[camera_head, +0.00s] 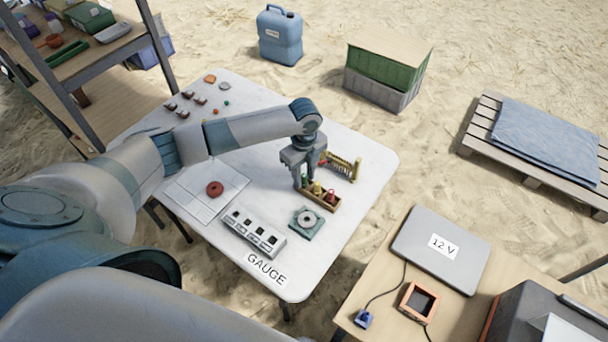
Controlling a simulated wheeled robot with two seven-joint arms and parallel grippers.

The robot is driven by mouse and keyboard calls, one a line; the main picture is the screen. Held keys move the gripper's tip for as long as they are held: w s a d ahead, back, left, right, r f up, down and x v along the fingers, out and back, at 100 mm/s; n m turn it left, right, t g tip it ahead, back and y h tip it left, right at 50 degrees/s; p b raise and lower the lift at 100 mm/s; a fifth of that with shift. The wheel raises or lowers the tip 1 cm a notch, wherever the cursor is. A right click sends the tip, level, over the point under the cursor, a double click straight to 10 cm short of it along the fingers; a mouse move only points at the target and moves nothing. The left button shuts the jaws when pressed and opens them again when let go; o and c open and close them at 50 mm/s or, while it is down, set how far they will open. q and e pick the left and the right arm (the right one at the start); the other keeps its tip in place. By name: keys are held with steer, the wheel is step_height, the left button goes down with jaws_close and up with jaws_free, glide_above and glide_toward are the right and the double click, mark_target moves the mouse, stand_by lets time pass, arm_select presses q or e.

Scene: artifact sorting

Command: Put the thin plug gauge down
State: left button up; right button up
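A small wooden rack (325,204) on the white table holds small gauges with coloured tops. A yellow one (317,188) and a red one (330,195) stand in it, and a green one (304,181) shows at its left end. My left gripper (302,182) points down over that left end, with its fingertips at the green piece. The fingers partly hide it, so I cannot tell whether they are closed on it or whether it is the thin plug gauge. My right gripper is not in view.
A comb-like brass piece (345,166) stands just behind the rack. A grey block with square holes (254,232), a green plate with a round disc (307,222) and a reddish-brown disc (215,188) lie nearby. The table's (345,240) right front area is clear.

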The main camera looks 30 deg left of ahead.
mark_target(304, 175)
arm_select(q)
steer(key=shift+r, duration=0.15)
steer(key=shift+r, duration=0.55)
step_height(304, 175, up, 11)
steer(key=b, duration=0.2)
stand_by(0.6)
